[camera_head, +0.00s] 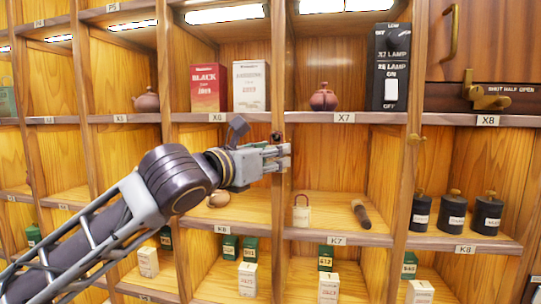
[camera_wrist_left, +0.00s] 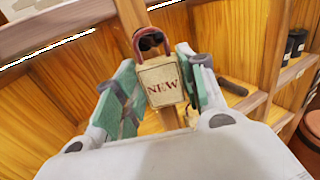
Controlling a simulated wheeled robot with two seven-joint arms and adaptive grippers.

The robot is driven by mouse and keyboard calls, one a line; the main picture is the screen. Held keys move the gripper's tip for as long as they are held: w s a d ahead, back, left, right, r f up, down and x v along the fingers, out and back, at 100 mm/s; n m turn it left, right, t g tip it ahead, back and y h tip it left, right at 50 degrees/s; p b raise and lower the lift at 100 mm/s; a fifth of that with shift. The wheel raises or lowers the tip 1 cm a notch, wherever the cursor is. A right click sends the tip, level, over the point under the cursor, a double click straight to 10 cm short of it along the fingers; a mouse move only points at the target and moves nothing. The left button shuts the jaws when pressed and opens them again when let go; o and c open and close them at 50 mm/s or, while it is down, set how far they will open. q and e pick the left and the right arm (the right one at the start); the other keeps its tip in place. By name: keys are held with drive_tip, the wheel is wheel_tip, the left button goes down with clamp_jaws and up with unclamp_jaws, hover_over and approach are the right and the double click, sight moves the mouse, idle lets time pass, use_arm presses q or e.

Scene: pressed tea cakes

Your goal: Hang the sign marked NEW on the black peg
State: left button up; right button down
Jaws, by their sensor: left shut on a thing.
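The sign marked NEW (camera_wrist_left: 163,86) is a tan tag with a dark red loop on top. It hangs upright, slightly tilted, between the green-padded fingers of my left gripper (camera_wrist_left: 160,88), which is shut on it. In the head view my left gripper (camera_head: 282,157) is in front of the upright post between the X6 and X7 bays and mostly hides the sign. The black peg (camera_wrist_left: 150,42) shows inside the sign's loop in the left wrist view. I cannot tell whether the loop is around the peg or only in front of it. My right gripper is not in view.
Another loop-topped tag (camera_head: 301,217) stands on the K7 shelf beside a dark-handled tool (camera_head: 361,214). A brass peg (camera_head: 415,139) is on the post to the right. A red box (camera_head: 208,88), a white box (camera_head: 250,86) and a reddish teapot (camera_head: 323,97) stand on the shelf above.

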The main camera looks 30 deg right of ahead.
use_arm(q)
drive_tip(key=o, duration=1.1)
drive_tip(key=shift+o, duration=0.3)
drive_tip(key=o, duration=0.7)
drive_tip(key=shift+s+a, duration=0.1)
drive_tip(key=shift+a, duration=0.1)
drive_tip(key=shift+s+a, duration=0.35)
drive_tip(key=shift+a, duration=0.3)
drive_tip(key=shift+s+a, duration=0.1)
drive_tip(key=shift+v, duration=2.35)
